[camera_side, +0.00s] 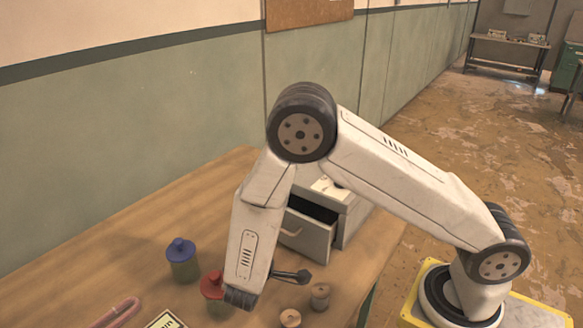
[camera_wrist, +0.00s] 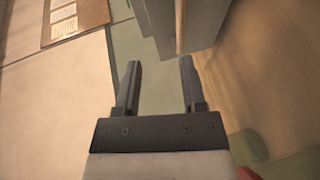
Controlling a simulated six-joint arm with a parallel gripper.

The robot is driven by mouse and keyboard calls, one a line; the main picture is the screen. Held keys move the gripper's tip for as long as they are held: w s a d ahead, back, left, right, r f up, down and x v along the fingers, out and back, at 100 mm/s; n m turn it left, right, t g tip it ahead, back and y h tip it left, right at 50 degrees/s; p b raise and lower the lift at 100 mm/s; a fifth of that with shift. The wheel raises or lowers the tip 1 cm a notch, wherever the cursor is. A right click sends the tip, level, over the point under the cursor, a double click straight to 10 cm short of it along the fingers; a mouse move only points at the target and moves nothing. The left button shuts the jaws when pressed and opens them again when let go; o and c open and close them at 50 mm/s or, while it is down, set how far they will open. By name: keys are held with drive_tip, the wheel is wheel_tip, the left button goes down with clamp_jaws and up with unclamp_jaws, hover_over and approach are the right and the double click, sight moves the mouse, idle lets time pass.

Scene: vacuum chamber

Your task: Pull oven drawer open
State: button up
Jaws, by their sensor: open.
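The small grey oven (camera_side: 352,220) stands on the wooden table behind my arm in the side view. Its drawer (camera_side: 303,240) is pulled partly out, with a dark interior and a small handle on its front. My arm hides part of the drawer's left side. In the wrist view, my gripper (camera_wrist: 158,64) is open, with two dark fingers apart and nothing between them. A grey box-like body, which looks like the oven (camera_wrist: 205,22), lies just beyond the fingertips, with no clear contact.
On the table (camera_side: 130,235) are a blue-lidded jar (camera_side: 182,262), a red-lidded jar (camera_side: 213,286) partly behind my arm, two small spools (camera_side: 320,296), a pink bent rod (camera_side: 118,312) and a label card (camera_side: 166,320). The wall runs behind.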

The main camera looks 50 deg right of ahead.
drive_tip(key=w+f, duration=0.2)
drive_tip(key=shift+d+f, duration=0.2)
drive_tip(key=shift+f, duration=0.15)
drive_tip(key=shift+x, duration=3.9)
clamp_jaws()
